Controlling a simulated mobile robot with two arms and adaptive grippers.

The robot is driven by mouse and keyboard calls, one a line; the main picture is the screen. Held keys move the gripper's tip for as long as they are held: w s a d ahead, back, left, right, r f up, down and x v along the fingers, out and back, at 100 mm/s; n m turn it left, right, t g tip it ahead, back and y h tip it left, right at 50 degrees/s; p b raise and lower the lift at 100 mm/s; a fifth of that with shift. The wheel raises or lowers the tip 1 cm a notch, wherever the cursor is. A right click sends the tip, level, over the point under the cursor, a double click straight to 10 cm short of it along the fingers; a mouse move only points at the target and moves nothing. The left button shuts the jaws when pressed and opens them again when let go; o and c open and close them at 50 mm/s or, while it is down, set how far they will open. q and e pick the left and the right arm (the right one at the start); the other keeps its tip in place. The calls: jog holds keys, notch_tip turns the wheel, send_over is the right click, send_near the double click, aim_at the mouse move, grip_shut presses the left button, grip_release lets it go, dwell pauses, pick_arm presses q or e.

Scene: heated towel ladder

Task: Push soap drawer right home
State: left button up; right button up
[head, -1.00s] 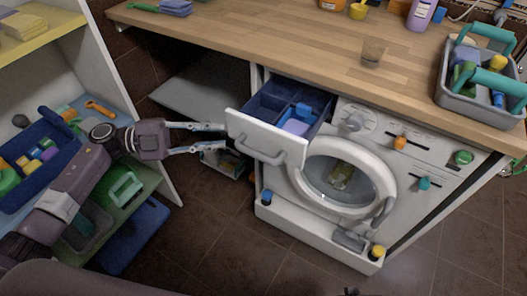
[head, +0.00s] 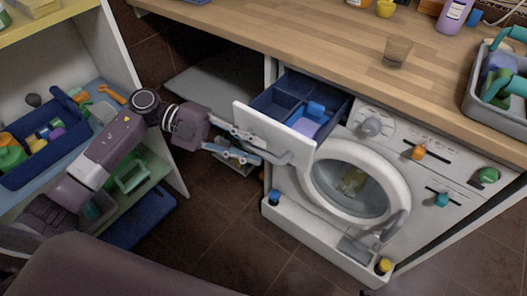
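The soap drawer (head: 262,128) is pulled out at the upper left of the white washing machine (head: 290,200). It has a white front with a bar handle (head: 293,158) and a blue inside with compartments. A light purple and blue item (head: 308,124) lies in one compartment. My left gripper (head: 261,152) is in front of the drawer front, close to the handle's left end. Its two fingers are apart with nothing seen between them. I cannot tell whether they touch the drawer. My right gripper is not in view.
A wooden counter (head: 330,40) runs above the machine, with a clear cup (head: 397,51) and a grey caddy (head: 490,105) on it. A shelf unit with a blue bin (head: 45,158) stands at the left. The machine's round door (head: 355,185) is below the drawer.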

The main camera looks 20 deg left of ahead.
pick_arm(q)
jog(key=shift+x, duration=1.35)
grip_shut()
